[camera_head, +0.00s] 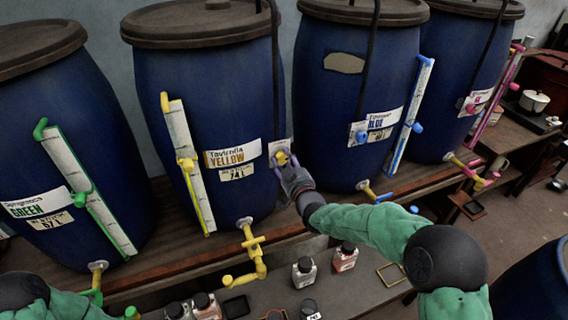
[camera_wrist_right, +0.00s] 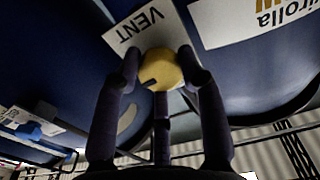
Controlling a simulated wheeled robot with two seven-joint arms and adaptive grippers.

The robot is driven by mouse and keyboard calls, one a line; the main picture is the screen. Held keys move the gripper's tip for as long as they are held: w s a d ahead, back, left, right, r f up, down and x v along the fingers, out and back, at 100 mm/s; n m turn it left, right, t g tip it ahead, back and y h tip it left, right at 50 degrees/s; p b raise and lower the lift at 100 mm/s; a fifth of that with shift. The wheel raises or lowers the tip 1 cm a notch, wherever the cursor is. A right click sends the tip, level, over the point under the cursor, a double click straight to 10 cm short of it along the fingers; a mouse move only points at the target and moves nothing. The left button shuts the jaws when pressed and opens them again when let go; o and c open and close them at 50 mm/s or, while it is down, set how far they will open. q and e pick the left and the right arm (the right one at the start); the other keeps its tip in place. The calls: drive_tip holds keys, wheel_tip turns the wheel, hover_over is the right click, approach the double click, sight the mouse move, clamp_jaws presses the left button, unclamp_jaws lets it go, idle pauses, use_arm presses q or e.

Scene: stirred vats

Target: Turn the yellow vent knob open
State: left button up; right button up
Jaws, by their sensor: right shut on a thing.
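The yellow vent knob (camera_wrist_right: 160,69) sits below a white VENT label (camera_wrist_right: 145,28) in the right wrist view. In the head view the knob (camera_head: 281,158) shows on the right side of the vat labelled YELLOW (camera_head: 207,95). My right gripper (camera_wrist_right: 160,72) has its dark fingers closed around the knob; in the head view the gripper (camera_head: 284,165) is at the vat's front, partly covering it. A dark mark shows on the knob's face. My left arm shows at the lower left edge of the head view, but its gripper cannot be made out.
A green-labelled vat (camera_head: 75,150) stands left and a blue-labelled vat (camera_head: 335,110) right. A yellow tap (camera_head: 250,250) sticks out below the yellow vat. Bottles (camera_head: 304,272) stand on the lower bench. A yellow gauge (camera_head: 188,160) runs up the vat's left side.

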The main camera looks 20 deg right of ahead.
drive_tip(key=shift+f+m, duration=0.25)
drive_tip(key=shift+m, duration=0.05)
drive_tip(key=o, duration=1.1)
drive_tip(key=shift+o, duration=0.2)
drive_tip(key=shift+r, duration=0.1)
drive_tip(key=s, duration=1.2)
drive_tip(key=shift+a, duration=0.35)
